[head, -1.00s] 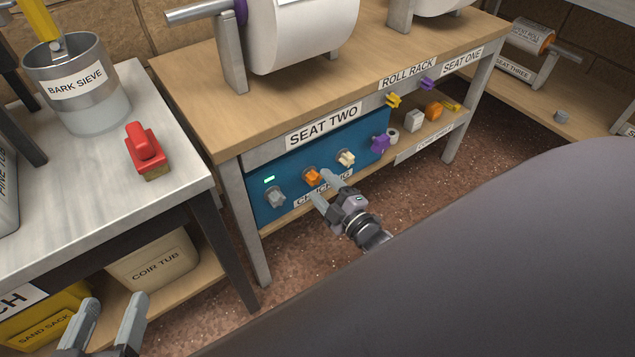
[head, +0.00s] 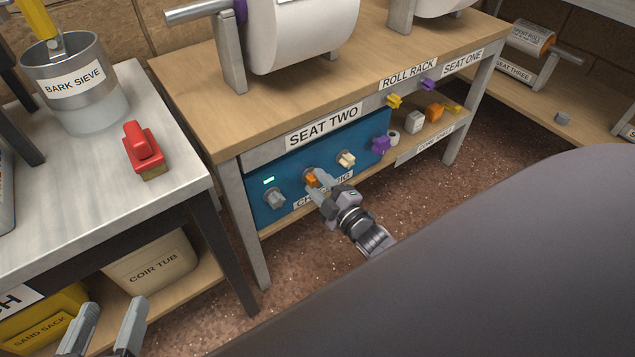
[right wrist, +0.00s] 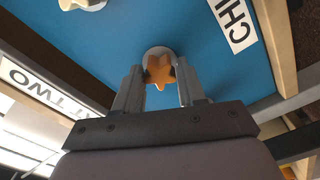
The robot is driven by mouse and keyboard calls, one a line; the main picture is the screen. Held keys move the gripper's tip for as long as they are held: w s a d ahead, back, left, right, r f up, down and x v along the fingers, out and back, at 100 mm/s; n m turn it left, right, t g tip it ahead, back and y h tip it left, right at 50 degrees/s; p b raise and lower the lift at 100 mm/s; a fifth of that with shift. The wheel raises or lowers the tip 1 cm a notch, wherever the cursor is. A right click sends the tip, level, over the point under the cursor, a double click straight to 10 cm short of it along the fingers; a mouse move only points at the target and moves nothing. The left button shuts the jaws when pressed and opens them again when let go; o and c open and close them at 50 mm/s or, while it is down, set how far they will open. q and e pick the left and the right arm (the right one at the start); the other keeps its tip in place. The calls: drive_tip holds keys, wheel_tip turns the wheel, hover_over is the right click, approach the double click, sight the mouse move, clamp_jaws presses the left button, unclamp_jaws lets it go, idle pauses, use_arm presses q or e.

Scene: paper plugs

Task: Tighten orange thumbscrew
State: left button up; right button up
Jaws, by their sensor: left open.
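The orange thumbscrew (head: 312,179) is a star-shaped knob on the blue chuck panel (head: 262,213), between a grey knob (head: 274,199) and a cream knob (head: 346,159). In the right wrist view the orange thumbscrew (right wrist: 160,71) sits between the fingertips of my right gripper (right wrist: 161,76), which press close on both sides. In the head view my right gripper (head: 316,184) partly covers the thumbscrew. My left gripper (head: 107,314) is open and empty at the lower left, far from the panel.
A purple knob (head: 381,145) stands at the panel's right end. The wooden bench (head: 200,85) overhangs the panel. A metal table (head: 95,170) at left holds a red-handled tool (head: 145,150) and the bark sieve (head: 75,85). Open floor lies in front.

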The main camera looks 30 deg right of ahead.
idle(0.3)
drive_tip(key=shift+o, duration=1.1)
clamp_jaws()
drive_tip(key=shift+m, duration=1)
drive_tip(key=shift+m+p, duration=0.35)
drive_tip(key=shift+m, duration=0.45)
drive_tip(key=o, duration=0.8)
unclamp_jaws()
